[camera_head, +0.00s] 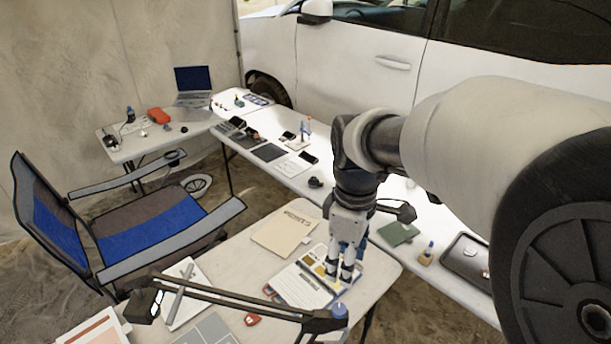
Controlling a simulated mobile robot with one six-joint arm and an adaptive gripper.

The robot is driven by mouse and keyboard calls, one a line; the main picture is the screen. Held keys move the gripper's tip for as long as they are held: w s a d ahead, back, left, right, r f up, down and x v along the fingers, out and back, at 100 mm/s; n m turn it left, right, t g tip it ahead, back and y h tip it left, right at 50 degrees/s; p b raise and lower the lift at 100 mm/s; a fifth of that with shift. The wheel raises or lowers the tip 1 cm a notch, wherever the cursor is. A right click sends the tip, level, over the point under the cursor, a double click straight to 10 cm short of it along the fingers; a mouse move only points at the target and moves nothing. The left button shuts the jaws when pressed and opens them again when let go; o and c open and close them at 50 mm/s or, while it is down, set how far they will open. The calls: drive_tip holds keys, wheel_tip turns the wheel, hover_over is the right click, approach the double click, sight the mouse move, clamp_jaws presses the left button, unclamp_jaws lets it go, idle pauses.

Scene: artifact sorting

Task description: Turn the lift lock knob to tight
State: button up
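I cannot pick out a knob marked as a lift lock for certain. A small blue knob-like cap (340,311) sits at the end of a black jointed arm (235,300) at the front table's near edge. My gripper (338,276) points down over the right part of the front table (378,262), above an open booklet (300,287), just behind the blue cap. Its two dark fingertips look apart, with nothing visible between them. Whether they touch the booklet is unclear.
A folding chair (150,228) with a blue seat stands left. A folder (285,231), a tablet with a pen (185,295) and a small red item (252,320) lie on the front table. A long white table (290,168) with small items runs behind, beside a white car (345,65).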

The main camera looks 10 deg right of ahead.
sight(339, 308)
wheel_tip(339, 308, down, 16)
drive_tip(key=shift+f+b, duration=0.1)
drive_tip(key=shift+b, duration=0.55)
drive_tip(key=shift+c, duration=0.5)
drive_tip(key=c, duration=1)
